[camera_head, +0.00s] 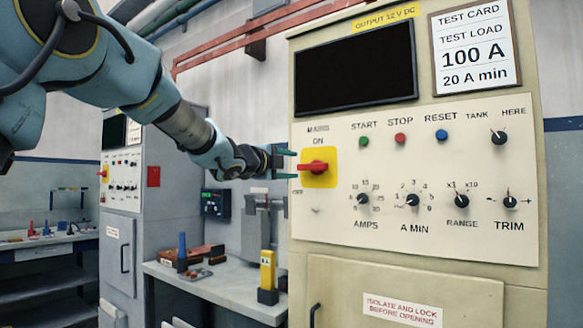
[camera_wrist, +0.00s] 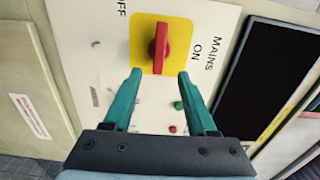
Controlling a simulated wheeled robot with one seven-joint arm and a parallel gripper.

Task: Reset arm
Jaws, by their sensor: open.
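My gripper (camera_head: 284,163) is open and empty at the left front of the cream rectifier cabinet. Its teal fingers point toward the red mains switch (camera_head: 313,167) on a yellow plate, with the fingertips apart from the knob or close to it; the exact gap is hard to tell. In the wrist view the red knob (camera_wrist: 159,48) lies beyond and between the two open fingertips (camera_wrist: 160,75). The knob's handle lies level in the head view, between the ON label above and the OFF label below. My arm reaches in from the upper left.
The cabinet panel has green (camera_head: 364,141), red (camera_head: 400,138) and blue (camera_head: 441,135) buttons, several black knobs and a dark screen (camera_head: 356,67). A test card (camera_head: 474,48) hangs at upper right. A second cabinet (camera_head: 122,220) and a workbench (camera_head: 225,290) with tools stand at left.

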